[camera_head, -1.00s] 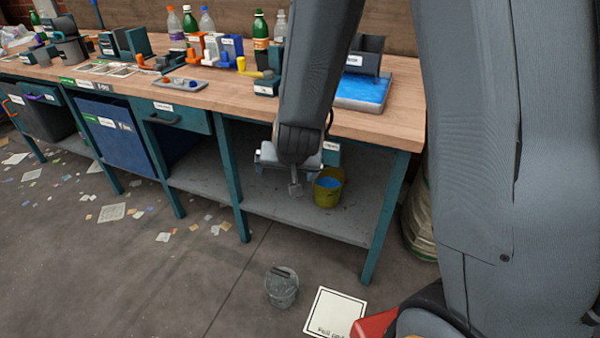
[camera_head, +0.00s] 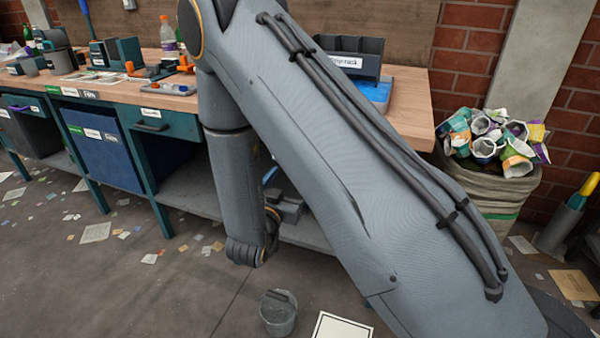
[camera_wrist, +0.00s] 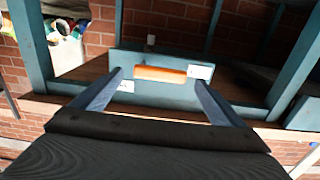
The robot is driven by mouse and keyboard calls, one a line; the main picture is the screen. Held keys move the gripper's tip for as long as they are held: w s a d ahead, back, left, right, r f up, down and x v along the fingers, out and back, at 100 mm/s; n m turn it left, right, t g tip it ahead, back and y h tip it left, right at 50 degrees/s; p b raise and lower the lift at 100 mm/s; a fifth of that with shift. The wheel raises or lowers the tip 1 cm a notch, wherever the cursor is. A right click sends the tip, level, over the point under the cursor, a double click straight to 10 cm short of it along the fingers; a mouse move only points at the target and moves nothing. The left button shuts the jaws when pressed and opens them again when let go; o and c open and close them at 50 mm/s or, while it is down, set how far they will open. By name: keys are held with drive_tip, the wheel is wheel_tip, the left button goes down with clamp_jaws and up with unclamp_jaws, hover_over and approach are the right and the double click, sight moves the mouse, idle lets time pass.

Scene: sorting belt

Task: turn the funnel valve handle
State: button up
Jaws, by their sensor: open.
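In the wrist view, an orange bar handle (camera_wrist: 160,74) lies level across a teal plate (camera_wrist: 145,94) with small white labels, and I take it for the valve handle. My gripper (camera_wrist: 159,80) is open, with its two fingers spread to either side of the bar. The bar appears between or just beyond the fingertips; I cannot tell the gap, and no grip shows. In the head view my arm hides the handle and most of the gripper. A grey part of my gripper (camera_head: 288,207) shows below the bench top. No funnel is clearly visible.
The wooden bench (camera_head: 412,112) carries bottles, small fixtures and a blue tray (camera_head: 376,94). A sack of crushed cups (camera_head: 485,182) stands at its right end. A grey bucket (camera_head: 278,312) and a white floor sign (camera_head: 342,328) are on the floor in front.

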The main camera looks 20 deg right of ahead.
drive_tip(key=shift+x, duration=2.6)
drive_tip(key=c, duration=1.5)
drive_tip(key=shift+a, duration=0.15)
